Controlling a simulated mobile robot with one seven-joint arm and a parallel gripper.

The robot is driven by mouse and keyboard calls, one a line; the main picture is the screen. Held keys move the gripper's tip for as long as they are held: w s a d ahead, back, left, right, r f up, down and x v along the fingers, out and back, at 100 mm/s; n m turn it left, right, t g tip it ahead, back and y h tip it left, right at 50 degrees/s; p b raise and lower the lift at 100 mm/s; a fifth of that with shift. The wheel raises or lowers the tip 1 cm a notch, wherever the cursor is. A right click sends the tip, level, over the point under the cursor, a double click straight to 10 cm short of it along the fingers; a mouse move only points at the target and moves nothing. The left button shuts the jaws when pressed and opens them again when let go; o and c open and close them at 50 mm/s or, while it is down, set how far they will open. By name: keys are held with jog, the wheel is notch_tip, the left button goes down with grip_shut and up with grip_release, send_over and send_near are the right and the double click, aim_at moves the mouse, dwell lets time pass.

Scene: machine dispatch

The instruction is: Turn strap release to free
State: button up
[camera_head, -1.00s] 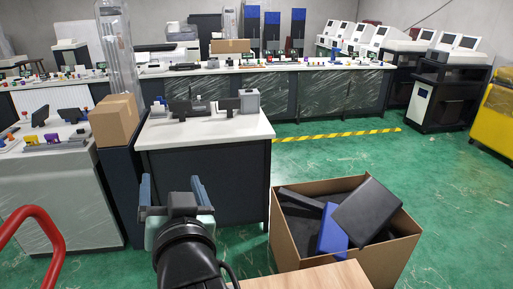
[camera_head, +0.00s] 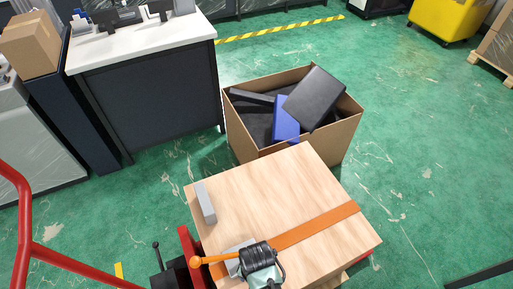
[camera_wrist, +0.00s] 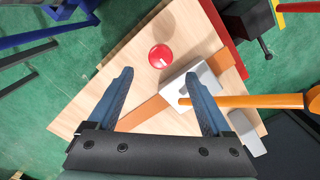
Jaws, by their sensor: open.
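The strap release shows in the wrist view as a light grey block (camera_wrist: 192,88) with an orange lever (camera_wrist: 245,101) reaching right to a rounded knob. In the head view, the lever (camera_head: 218,258) points left from the block, which my wrist partly hides. An orange strap (camera_head: 315,228) runs across the wooden top (camera_head: 270,196); it also shows in the wrist view (camera_wrist: 145,112). My gripper (camera_wrist: 163,72) is open and empty above the top. Its right finger overlaps the block in view; I cannot tell whether they touch. My fingers are hidden in the head view.
A red button (camera_wrist: 160,56) sits on the wooden top beside the block. A grey bar (camera_head: 205,202) lies near the top's left edge. An open carton (camera_head: 345,135) with black and blue items stands behind. A red rail (camera_head: 25,230) is at left. Green floor is free at right.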

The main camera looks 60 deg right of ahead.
notch_tip(320, 180, down, 8)
jog(key=shift+b, duration=0.65)
grip_shut()
